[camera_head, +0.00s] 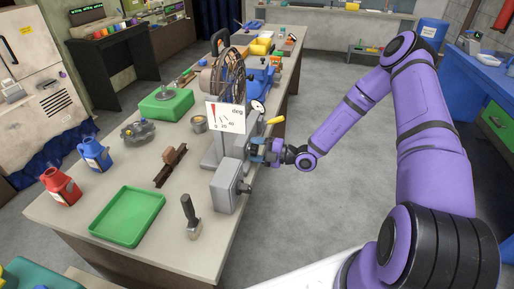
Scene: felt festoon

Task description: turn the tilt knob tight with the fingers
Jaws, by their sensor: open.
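A caged fan (222,76) stands on the workbench, on a grey post with a grey box (230,186) at the near side. A white tilt scale (225,116) marked "deg" with a red pointer is in front of the post. My gripper (257,151) is at the right side of the post, reaching in from the right, with open jaws. I cannot make out the tilt knob for certain; my gripper may hide it. A small dark knob (248,188) sticks out of the grey box, below my gripper and apart from it.
The workbench (88,237) holds a green tray (127,216), a dark-headed tool (190,217), a brown rail (171,165), a red jug (61,186) and a blue jug (94,154). A round dial (257,107) and a yellow handle (276,120) are close above my gripper. Open floor lies right.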

